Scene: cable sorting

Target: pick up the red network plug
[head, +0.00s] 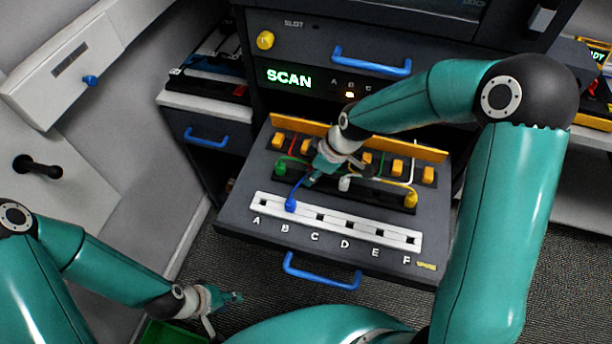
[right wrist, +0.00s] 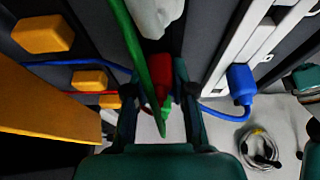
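The red network plug (right wrist: 157,72) stands between the two fingers of my right gripper (right wrist: 157,92) in the right wrist view. Little or no gap shows on either side, and I cannot tell whether the fingers press on it. A green cable (right wrist: 135,50) crosses in front of the plug. In the head view my right gripper (head: 316,172) is low over the plug row on the pulled-out tray (head: 240,205) and hides the red plug. My left gripper (head: 228,299) is low at the bottom left, away from the tray; its finger opening is unclear.
A white plug (head: 344,184) is close to my right gripper. A green plug (head: 281,168) and a yellow plug (head: 411,200) stand in the same row. A blue plug (head: 291,204) is in socket B of the white lettered strip (head: 333,220). Orange blocks (head: 398,167) line the back.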

